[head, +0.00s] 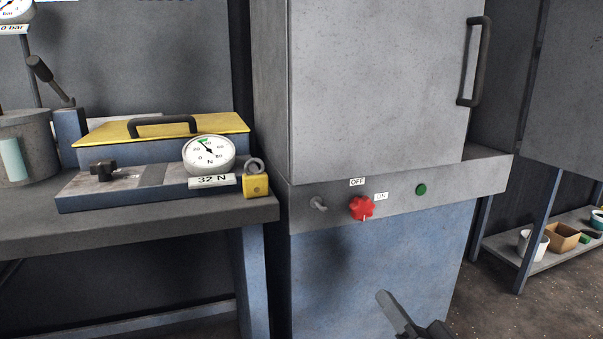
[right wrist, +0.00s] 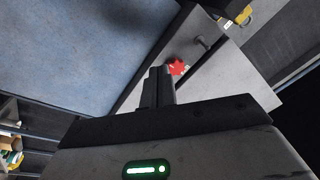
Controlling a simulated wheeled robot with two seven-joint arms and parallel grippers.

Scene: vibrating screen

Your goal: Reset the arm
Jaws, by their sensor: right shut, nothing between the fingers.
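My right gripper (head: 418,325) shows at the bottom edge of the head view, low in front of the blue cabinet front. In the right wrist view its fingers (right wrist: 158,85) are together with nothing between them. The red knob (head: 361,208) on the grey machine panel is apart from the gripper, above and left of it in the head view. The knob also shows past the fingertips in the right wrist view (right wrist: 177,67). OFF and IN-like labels sit near it. My left gripper is not in view.
A grey machine door with a dark handle (head: 474,62) stands above the panel. A green button (head: 421,189) is right of the knob. At left, a bench (head: 130,228) bears a gauge (head: 208,154) and yellow padlock (head: 256,186). A low shelf (head: 508,255) at right holds containers.

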